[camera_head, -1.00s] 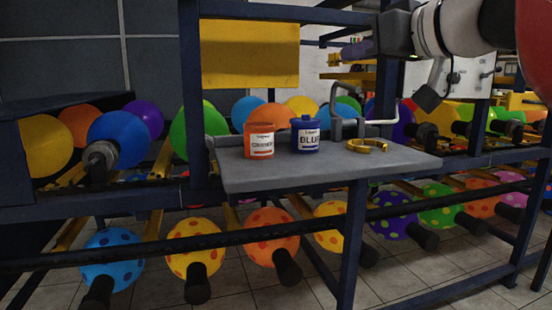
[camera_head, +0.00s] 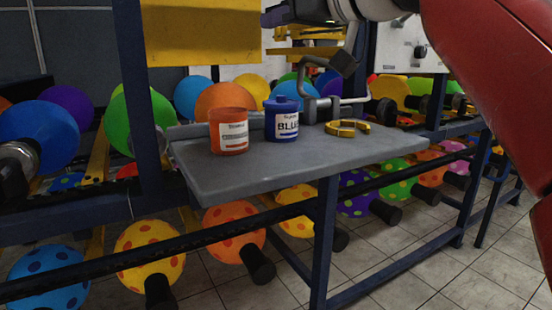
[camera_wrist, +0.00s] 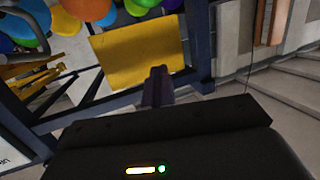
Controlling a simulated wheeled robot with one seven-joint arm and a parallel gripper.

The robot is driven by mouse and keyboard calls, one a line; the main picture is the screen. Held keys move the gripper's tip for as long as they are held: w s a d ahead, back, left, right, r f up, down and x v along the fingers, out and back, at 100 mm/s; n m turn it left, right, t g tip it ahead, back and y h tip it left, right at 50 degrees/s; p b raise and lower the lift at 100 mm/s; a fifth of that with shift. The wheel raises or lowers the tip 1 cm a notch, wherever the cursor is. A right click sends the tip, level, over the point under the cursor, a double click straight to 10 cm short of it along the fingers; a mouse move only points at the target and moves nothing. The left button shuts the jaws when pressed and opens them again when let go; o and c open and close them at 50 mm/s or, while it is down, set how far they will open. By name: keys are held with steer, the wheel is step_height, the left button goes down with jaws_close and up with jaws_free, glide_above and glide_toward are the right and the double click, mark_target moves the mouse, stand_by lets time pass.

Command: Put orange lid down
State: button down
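The open-topped orange jar (camera_head: 229,132) stands upright on the grey shelf (camera_head: 250,173), with no lid visible on it. The blue jar (camera_head: 282,122), with a blue lid on top, stands just right of it. No orange lid can be made out in either current view. My gripper (camera_head: 275,15) is at the top of the head view, partly cut off, above and behind the jars. In the wrist view my gripper's dark fingers (camera_wrist: 158,84) look close together.
A yellow ring-shaped piece (camera_head: 347,128) lies on the shelf's right side, near a grey bent-pipe frame (camera_head: 318,106). A yellow panel (camera_head: 200,32) hangs above the jars. The shelf's front is clear. Balloons on dark holders surround the blue rack.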

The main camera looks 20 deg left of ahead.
steer(key=shift+f, duration=0.1)
